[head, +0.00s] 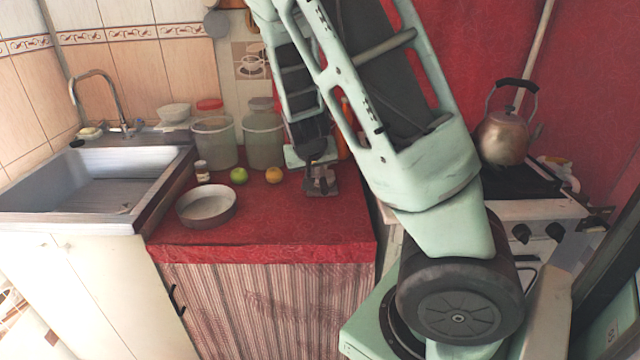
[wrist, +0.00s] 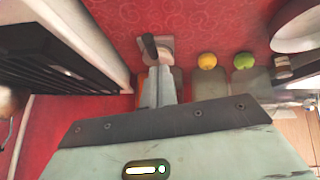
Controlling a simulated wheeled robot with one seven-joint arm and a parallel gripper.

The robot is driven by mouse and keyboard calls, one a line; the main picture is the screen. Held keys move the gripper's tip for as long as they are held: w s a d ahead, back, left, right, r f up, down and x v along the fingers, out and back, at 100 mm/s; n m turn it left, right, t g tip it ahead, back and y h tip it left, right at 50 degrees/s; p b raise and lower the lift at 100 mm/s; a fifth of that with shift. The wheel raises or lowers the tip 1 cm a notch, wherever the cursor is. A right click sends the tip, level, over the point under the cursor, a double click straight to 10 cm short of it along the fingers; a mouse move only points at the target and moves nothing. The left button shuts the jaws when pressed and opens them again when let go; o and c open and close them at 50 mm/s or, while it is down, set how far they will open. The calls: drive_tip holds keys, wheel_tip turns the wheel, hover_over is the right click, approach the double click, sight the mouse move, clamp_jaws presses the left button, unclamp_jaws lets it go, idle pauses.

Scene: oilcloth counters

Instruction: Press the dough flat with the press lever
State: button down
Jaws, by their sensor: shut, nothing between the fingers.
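The press (head: 323,188) is a small grey device on the red counter, partly hidden behind my gripper in the head view. In the wrist view its pale plate (wrist: 165,44) and dark lever handle (wrist: 149,46) show just beyond my fingertips. I cannot make out the dough. My gripper (wrist: 160,70) is shut and empty, pointing down at the press. Whether the fingers touch the lever is unclear.
On the red counter (head: 270,225) stand a round pan (head: 207,206), a green apple (head: 238,176), an orange fruit (head: 274,175) and two large jars (head: 214,140). A sink (head: 90,185) lies left. A stove with a kettle (head: 503,137) stands right. The counter's front is clear.

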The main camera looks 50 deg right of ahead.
wheel_tip(320, 180, up, 4)
drive_tip(key=w+d+b, duration=0.1)
drive_tip(key=d+b, duration=0.1)
drive_tip(key=h+b, duration=0.1)
drive_tip(key=b, duration=0.2)
hover_over(323, 182)
drive_tip(key=a, duration=0.3)
wheel_tip(323, 182, down, 7)
drive_tip(key=f, duration=0.2)
drive_tip(key=s+f, duration=0.1)
drive_tip(key=shift+d+f, duration=0.1)
drive_tip(key=shift+d, duration=0.3)
drive_tip(key=shift+s+f, duration=0.1)
drive_tip(key=shift+f, duration=0.35)
drive_tip(key=shift+b, duration=0.3)
